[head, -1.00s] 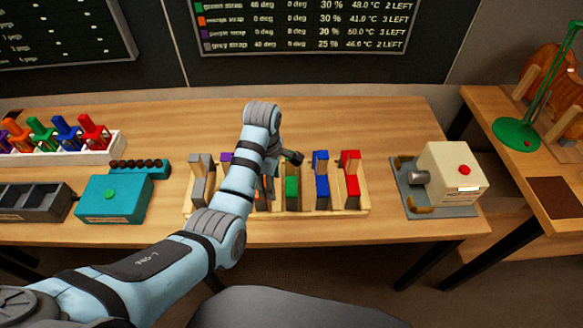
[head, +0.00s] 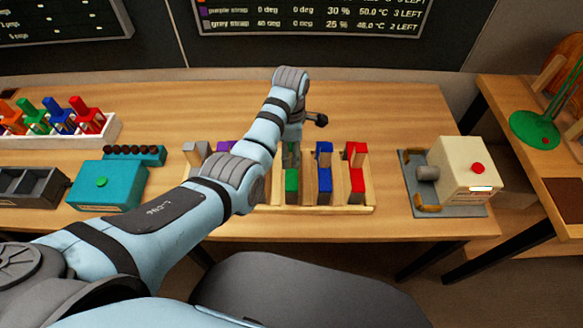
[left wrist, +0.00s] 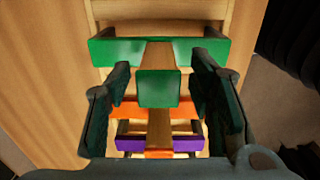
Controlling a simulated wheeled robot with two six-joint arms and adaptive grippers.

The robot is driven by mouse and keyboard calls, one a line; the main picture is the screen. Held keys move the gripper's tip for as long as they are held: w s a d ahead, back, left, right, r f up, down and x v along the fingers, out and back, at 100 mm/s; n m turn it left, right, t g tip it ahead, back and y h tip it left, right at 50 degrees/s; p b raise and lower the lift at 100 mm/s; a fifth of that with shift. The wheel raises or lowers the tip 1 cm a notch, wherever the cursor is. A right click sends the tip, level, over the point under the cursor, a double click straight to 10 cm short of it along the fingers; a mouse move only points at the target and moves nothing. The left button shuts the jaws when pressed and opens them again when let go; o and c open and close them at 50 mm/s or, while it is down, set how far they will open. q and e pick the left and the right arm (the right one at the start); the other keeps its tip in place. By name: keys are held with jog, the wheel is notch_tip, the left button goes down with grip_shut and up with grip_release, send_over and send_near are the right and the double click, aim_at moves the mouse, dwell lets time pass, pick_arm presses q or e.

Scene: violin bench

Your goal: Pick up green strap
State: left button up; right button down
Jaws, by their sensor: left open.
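The green strap (head: 291,182) stands in a slot of the wooden rack (head: 340,209), between the slots at the left and the blue strap (head: 324,180). In the left wrist view the green strap's block (left wrist: 158,88) lies between my two fingers, with a wider green bar beyond it. My left gripper (head: 290,155) points down over the green slot, partly hidden by its own wrist. In the wrist view the left gripper (left wrist: 160,72) is open, with a gap visible on both sides of the block. My right gripper is not in view.
A red strap (head: 356,178) stands right of the blue one. Purple (left wrist: 185,143) and orange (left wrist: 125,108) straps are close beside the green one. A cream machine (head: 464,170) stands right, a teal box (head: 105,188) left. The table behind the rack is clear.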

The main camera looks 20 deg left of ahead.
pick_arm(q)
jog(key=f, duration=0.3)
jog(key=shift+w+d+f+b, duration=0.15)
jog(key=shift+w+f+b, duration=0.15)
jog(key=shift+f, duration=0.1)
jog(key=shift+s+r, duration=0.2)
jog(key=shift+s, duration=0.05)
jog(key=shift+c, duration=0.5)
grip_shut()
jog(key=shift+r, duration=0.1)
